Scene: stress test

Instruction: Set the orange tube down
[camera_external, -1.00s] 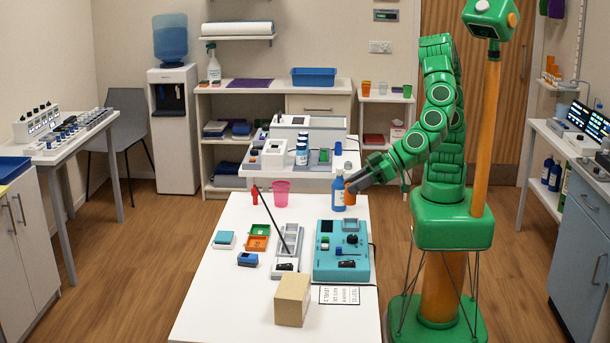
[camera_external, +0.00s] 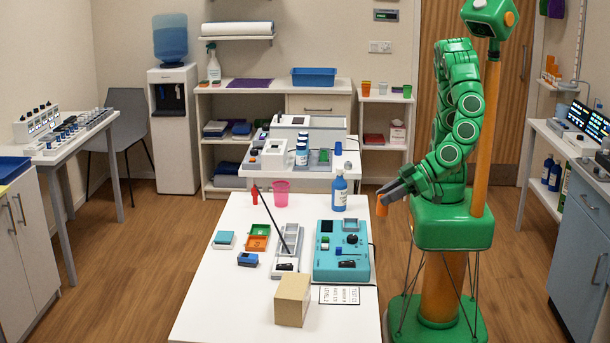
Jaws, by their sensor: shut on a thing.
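The orange tube (camera_external: 382,206) is held by my gripper (camera_external: 384,196), which is shut on it. The tube hangs roughly upright just off the right edge of the white table (camera_external: 215,300), over the floor in this view. It looks apart from the table. The jaws cover part of the tube. My arm is folded close to my body.
A blue bottle (camera_external: 339,190) stands at the table's far right, left of my gripper. A pink cup (camera_external: 282,186), a teal device (camera_external: 342,262), a tan block (camera_external: 292,300) and small trays (camera_external: 257,243) are on the table. The near left part of the table is bare.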

